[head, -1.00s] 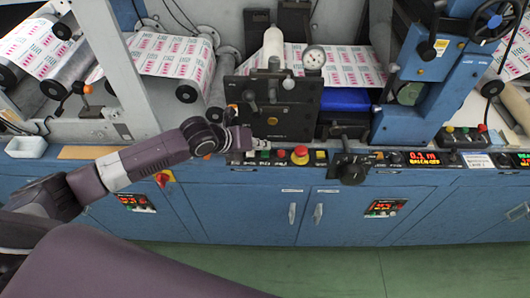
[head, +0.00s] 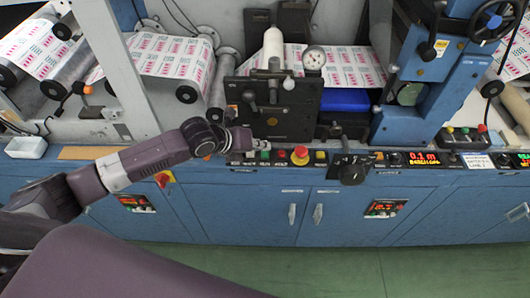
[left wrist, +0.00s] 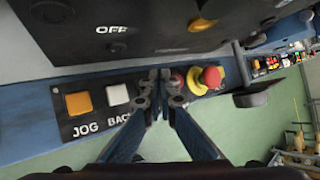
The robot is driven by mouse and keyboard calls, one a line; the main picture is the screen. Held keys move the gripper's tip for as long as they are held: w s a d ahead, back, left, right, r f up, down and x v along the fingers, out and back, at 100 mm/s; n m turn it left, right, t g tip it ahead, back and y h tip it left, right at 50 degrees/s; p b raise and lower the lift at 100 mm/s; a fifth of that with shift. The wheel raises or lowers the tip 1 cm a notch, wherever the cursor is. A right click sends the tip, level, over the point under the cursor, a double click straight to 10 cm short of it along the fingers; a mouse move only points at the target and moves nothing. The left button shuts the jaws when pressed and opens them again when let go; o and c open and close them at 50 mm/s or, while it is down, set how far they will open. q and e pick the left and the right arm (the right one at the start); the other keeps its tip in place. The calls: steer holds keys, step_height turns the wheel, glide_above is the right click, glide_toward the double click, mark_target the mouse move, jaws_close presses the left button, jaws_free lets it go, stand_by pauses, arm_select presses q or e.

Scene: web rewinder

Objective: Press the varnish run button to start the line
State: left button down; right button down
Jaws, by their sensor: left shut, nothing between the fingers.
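My left gripper (head: 245,141) is shut and empty at the button strip on the front of the blue machine. A green button (head: 264,155) sits just right of and below its fingertips, with a red button (head: 281,154) further right. In the left wrist view, the closed fingertips (left wrist: 160,76) cover the strip between a white button (left wrist: 117,95) marked BACK and a partly hidden red button (left wrist: 177,79). The green button is hidden there. No label naming varnish run is readable, and I cannot tell whether the fingertips touch anything. My right gripper is out of view.
A red emergency-stop knob (left wrist: 211,77) on a yellow ring stands close right of the fingers. An orange JOG button (left wrist: 79,103) is at the left. A black plate (head: 270,108) with knobs rises above the strip. Green floor (head: 290,268) lies clear in front.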

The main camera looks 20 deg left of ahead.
arm_select(q)
steer(key=shift+f, duration=0.4)
